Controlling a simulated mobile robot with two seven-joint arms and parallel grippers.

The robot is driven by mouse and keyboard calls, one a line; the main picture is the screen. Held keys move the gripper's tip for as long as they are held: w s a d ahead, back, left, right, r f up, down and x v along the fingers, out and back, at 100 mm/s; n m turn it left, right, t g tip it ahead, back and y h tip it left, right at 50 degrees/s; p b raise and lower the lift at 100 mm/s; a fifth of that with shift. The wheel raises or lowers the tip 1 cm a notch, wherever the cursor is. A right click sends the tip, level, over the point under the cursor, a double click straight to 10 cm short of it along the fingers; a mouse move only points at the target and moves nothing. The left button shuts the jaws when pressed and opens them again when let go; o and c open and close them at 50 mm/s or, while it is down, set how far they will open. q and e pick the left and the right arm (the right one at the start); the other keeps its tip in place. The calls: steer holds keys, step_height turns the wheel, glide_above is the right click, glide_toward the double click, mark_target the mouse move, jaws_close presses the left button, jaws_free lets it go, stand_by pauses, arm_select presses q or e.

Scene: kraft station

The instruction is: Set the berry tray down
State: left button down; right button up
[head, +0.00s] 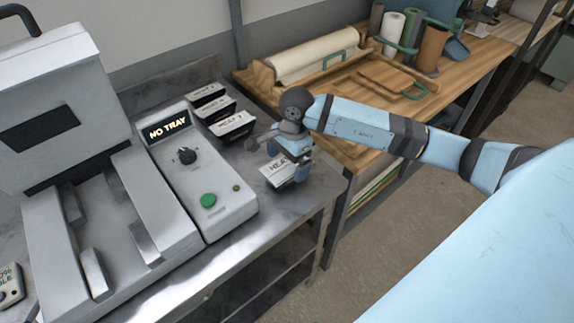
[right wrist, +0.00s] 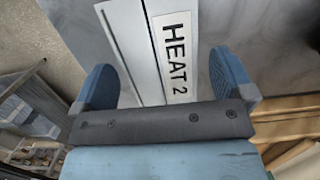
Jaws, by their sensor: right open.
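A white-topped piece labelled HEAT 2 (head: 281,174) lies on the metal counter near its right edge. In the right wrist view the HEAT 2 piece (right wrist: 150,50) lies between my fingers; no berries show on it, so I cannot tell whether it is the berry tray. My right gripper (head: 287,168) is above it, open, with one blue finger (right wrist: 92,88) and the other (right wrist: 230,80) on either side. Whether the fingers touch it is unclear. My left gripper is not in view.
Several dark trays with white HEAT labels (head: 232,126) stand in a row behind. A grey machine (head: 145,200) with a NO TRAY display (head: 167,127) and green button (head: 208,200) fills the left. A wooden bench (head: 460,60) with rolls stands at the right; a gap lies before it.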

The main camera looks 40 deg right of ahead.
step_height(320, 180, up, 10)
steer(key=d, duration=0.1)
steer(key=shift+d+b, duration=0.25)
steer(key=shift+b, duration=0.2)
